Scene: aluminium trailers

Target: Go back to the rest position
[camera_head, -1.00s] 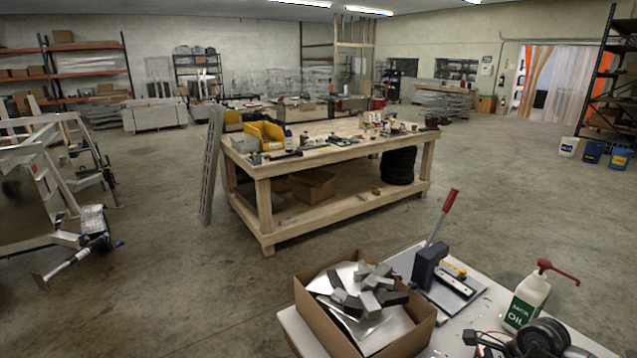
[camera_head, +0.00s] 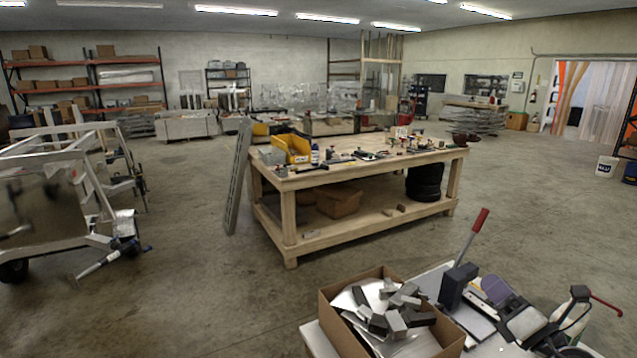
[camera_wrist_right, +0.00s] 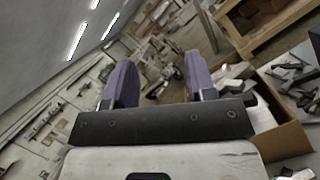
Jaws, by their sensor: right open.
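My right gripper (camera_head: 490,290) is at the lower right of the head view, in front of the lever press on the near table. In the right wrist view, the purple fingers of this gripper (camera_wrist_right: 160,76) are spread apart with nothing between them. My left gripper is not in view.
The near table (camera_head: 312,335) carries a cardboard box (camera_head: 455,335) of metal offcuts and a lever press (camera_head: 457,287).

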